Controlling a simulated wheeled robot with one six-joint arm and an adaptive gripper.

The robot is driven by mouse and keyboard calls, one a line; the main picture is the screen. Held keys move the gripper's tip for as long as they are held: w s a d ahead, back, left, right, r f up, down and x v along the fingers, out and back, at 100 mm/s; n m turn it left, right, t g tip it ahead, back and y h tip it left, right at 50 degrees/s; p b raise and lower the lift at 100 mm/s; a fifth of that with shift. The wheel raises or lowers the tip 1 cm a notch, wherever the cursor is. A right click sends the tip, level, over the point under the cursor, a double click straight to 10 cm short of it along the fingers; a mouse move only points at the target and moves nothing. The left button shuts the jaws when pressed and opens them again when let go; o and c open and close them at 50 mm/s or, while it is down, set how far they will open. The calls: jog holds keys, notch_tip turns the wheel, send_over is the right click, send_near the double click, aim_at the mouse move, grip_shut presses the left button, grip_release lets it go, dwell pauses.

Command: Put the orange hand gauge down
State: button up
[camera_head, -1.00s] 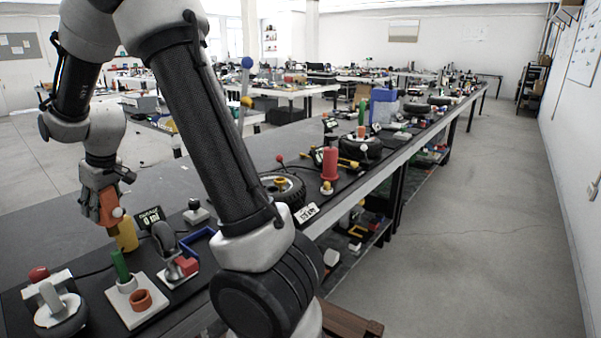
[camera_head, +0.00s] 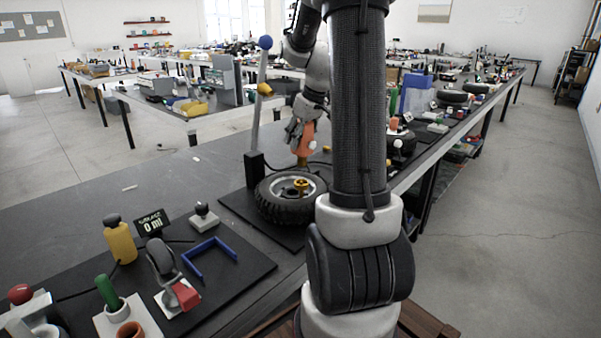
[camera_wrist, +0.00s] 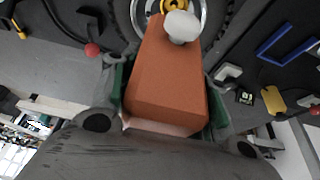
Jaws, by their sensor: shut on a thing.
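My gripper (camera_head: 299,133) is shut on the orange hand gauge (camera_head: 305,140), an orange block with a white knob. In the wrist view the gauge (camera_wrist: 168,75) sits between both fingers and fills the middle of the picture. The gripper holds it above a black tyre (camera_head: 275,206) with a silver rim and a yellow hub piece (camera_head: 301,186). In the head view the gauge's lower end appears just over the hub. I cannot tell whether it touches anything below. My arm hides the right side of the tyre's surroundings.
A lever with a blue ball (camera_head: 265,43) stands upright behind the tyre. A yellow bottle (camera_head: 119,241), a small display (camera_head: 151,222), a blue bracket (camera_head: 209,259) and a green cylinder (camera_head: 107,291) stand to the left. Bare grey tabletop (camera_head: 70,215) lies at the far left.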

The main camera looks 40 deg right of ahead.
notch_tip(320, 180, down, 7)
jog(key=shift+a+f, duration=0.1)
jog(key=shift+f, duration=0.05)
dwell(0.4)
jog(key=o, duration=1.3)
jog(key=shift+f, duration=0.15)
